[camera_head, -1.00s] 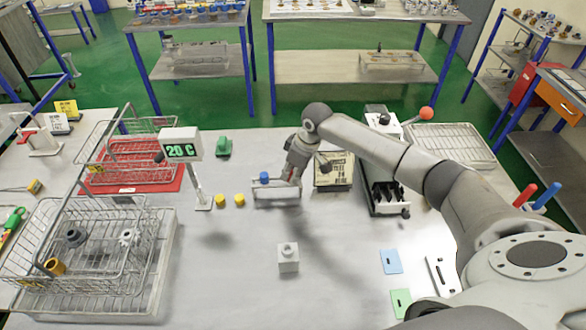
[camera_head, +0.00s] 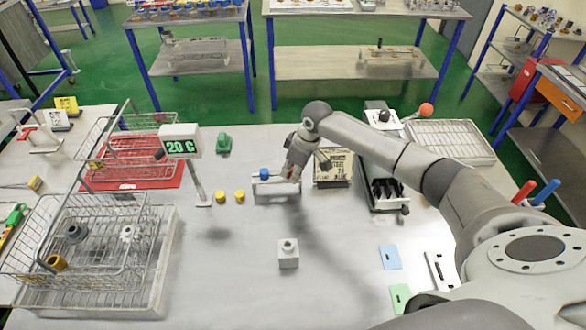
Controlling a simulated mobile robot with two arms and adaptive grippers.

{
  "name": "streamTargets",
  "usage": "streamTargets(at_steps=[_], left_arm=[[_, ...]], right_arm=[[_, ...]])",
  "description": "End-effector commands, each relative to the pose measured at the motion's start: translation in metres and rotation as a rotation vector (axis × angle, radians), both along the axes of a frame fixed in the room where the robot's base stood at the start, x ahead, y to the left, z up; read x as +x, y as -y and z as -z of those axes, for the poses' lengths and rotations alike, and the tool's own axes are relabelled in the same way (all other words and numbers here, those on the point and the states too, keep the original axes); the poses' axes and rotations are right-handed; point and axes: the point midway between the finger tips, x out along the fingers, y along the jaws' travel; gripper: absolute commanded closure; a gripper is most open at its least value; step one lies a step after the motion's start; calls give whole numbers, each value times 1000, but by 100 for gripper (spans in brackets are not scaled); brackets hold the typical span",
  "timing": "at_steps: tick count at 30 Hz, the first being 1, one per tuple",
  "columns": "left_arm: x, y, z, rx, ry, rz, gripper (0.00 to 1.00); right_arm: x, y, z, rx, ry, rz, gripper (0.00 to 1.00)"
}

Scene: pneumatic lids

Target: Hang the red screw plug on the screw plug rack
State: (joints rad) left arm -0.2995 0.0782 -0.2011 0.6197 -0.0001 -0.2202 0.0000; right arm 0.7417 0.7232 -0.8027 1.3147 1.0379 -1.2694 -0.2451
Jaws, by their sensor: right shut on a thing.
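The screw plug rack (camera_head: 270,191) is a small pale metal stand in the middle of the table. A blue screw plug (camera_head: 264,174) is at its top left. My right gripper (camera_head: 290,178) points down at the right part of the rack, just right of the blue plug. It is shut on the red screw plug, of which only a small bit of red shows between the fingers. The rest of the plug is hidden, and I cannot tell whether it touches the rack. My left gripper is not in view.
Two yellow caps (camera_head: 239,196) and the 20 C display (camera_head: 181,142) stand left of the rack. A labelled box (camera_head: 332,170) is close on the right. A grey block (camera_head: 288,254) stands in front.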

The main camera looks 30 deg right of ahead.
Motion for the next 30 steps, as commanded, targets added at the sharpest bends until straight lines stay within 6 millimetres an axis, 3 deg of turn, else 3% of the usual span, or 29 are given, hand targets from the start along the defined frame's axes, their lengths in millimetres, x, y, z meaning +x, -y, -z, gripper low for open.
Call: streamTargets(at_steps=[30], left_arm=[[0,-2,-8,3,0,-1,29]], right_arm=[[0,-1,0,1,0,0,100]])
